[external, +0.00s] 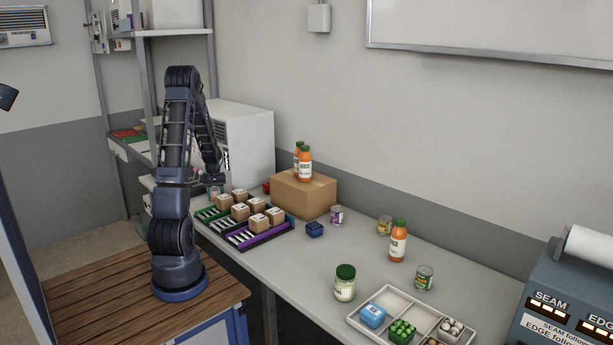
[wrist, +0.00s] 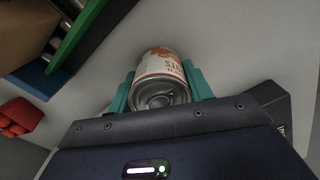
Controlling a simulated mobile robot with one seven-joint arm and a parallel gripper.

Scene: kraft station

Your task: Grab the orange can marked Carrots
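A can (wrist: 161,75) with a white and orange label stands between the two teal fingers of my gripper (wrist: 160,88) in the wrist view. The letters on its label are partly readable, ending in "TS", and its metal end faces the camera. One finger is close along each side of the can; I cannot tell whether they press on it. In the external view my gripper (external: 217,178) is low at the far left end of the table, and the can there (external: 215,191) is partly hidden by it.
Black crates with green and purple edges (external: 272,233) holding small boxes stand close to my gripper. A cardboard box (external: 303,194) with orange bottles is behind them. Other cans, a jar (external: 345,283), an orange bottle (external: 398,241) and a white divided tray (external: 378,294) stand further right.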

